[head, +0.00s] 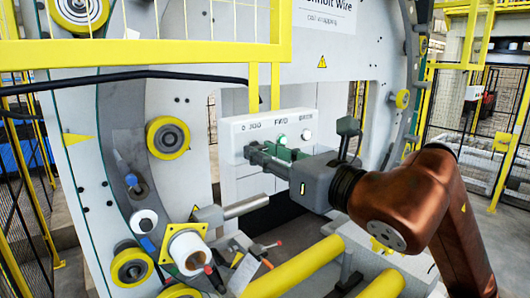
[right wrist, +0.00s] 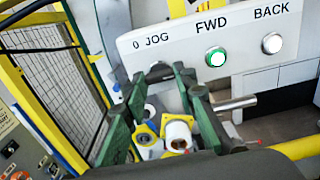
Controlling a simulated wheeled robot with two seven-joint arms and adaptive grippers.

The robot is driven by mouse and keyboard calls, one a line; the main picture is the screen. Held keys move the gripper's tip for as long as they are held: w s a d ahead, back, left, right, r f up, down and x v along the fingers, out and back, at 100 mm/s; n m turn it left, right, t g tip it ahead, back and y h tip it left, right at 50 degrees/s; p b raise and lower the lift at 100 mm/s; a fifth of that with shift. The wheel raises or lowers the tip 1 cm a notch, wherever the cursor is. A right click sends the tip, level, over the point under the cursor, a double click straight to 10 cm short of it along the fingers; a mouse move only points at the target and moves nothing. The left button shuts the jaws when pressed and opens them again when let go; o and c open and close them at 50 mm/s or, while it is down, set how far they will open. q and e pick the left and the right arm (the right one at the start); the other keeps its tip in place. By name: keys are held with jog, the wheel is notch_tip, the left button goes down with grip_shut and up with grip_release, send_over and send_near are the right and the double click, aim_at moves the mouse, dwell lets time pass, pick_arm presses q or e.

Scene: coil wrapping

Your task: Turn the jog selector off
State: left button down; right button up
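The control panel (head: 240,130) is a white box with labels "0 JOG", "FWD" and "BACK"; it also shows in the right wrist view (right wrist: 290,45). The jog selector (right wrist: 158,71) appears as a small dark knob under "0 JOG"; its exact angle cannot be read. My right gripper (head: 265,152) is at the panel's left part and covers the selector in the head view. In the right wrist view its green-padded fingers (right wrist: 160,82) are apart, one on either side of the knob; contact cannot be told. My left gripper is not in view.
The green FWD button (right wrist: 215,57) and white BACK button (right wrist: 272,43) sit right of the selector. A yellow rail (head: 150,52) crosses above left. Yellow rollers (head: 168,138), a metal bar (head: 245,206) and a yellow tube (head: 300,268) lie around and below.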

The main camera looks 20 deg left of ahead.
jog(key=c, duration=0.6)
jog(key=shift+n, duration=0.3)
jog(key=n+b, duration=0.3)
jog(key=n, duration=0.9)
jog(key=shift+r+b, duration=0.15)
jog(key=shift+b, duration=0.2)
jog(key=n, duration=0.5)
jog(key=shift+n, duration=0.3)
